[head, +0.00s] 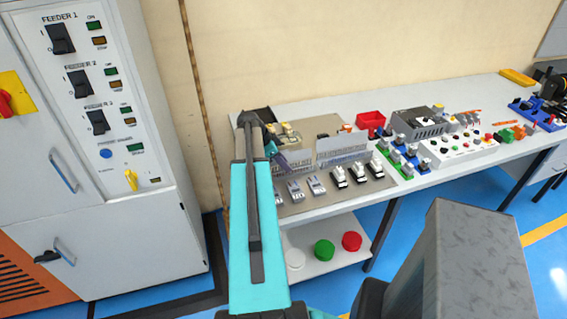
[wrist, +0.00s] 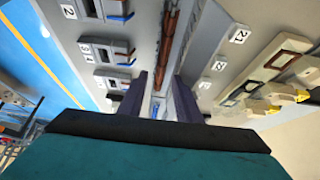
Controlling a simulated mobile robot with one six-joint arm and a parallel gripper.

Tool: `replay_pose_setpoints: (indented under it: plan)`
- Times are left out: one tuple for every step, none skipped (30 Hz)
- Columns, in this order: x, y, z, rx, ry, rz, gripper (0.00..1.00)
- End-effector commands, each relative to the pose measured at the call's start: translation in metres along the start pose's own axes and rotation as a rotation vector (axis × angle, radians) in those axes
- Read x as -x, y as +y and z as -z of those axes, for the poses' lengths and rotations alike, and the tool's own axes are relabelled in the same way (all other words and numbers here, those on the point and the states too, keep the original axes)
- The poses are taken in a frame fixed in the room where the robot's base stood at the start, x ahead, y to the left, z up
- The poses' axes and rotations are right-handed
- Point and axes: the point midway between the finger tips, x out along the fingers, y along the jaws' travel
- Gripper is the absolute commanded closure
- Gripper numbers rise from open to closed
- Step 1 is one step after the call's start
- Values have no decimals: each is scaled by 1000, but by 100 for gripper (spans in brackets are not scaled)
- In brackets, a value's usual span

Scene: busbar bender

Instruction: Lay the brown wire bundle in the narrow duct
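In the wrist view the brown wire bundle (wrist: 171,32) runs lengthwise between grey duct walls (wrist: 196,38), beyond my fingertips. I cannot tell how deep it sits or whether it touches the duct floor. My gripper (wrist: 160,80) has its two dark fingers apart, with a gap over the channel and bluish strands (wrist: 157,106) showing between them. No brown wire is visibly clamped. In the head view my gripper (head: 277,157) is low at the left end of the grey slotted ducts (head: 343,150); the arm hides part of the panel there.
Several grey and white switch devices (head: 317,185) stand in a row along the panel front. A red bin (head: 369,120), a dark grey machine (head: 416,124) and blue-green terminals (head: 405,157) stand to the right. A tall feeder cabinet (head: 110,130) stands at the left.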

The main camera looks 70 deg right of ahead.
Motion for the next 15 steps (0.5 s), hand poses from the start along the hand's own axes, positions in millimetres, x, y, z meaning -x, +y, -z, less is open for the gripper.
replay_pose_setpoints:
  plan:
    - [1,-3,0,0,0,8,64]
    - [1,-3,0,0,0,8,64]
    - [1,-3,0,0,0,9,64]
    - [1,-3,0,0,0,9,64]
    - [1,-3,0,0,0,9,64]
    - [1,-4,0,0,0,10,64]
    - [1,-4,0,0,0,10,64]
    - [2,-4,0,0,0,10,64]
    - [2,-4,0,0,0,11,64]
    - [3,-4,0,0,0,11,64]
    - [4,-4,0,0,0,11,64]
    - [6,-4,0,0,0,12,64]
    - [8,-4,0,0,0,12,64]
    - [10,-4,0,0,0,13,64]
    - [13,-4,-1,0,0,13,64]
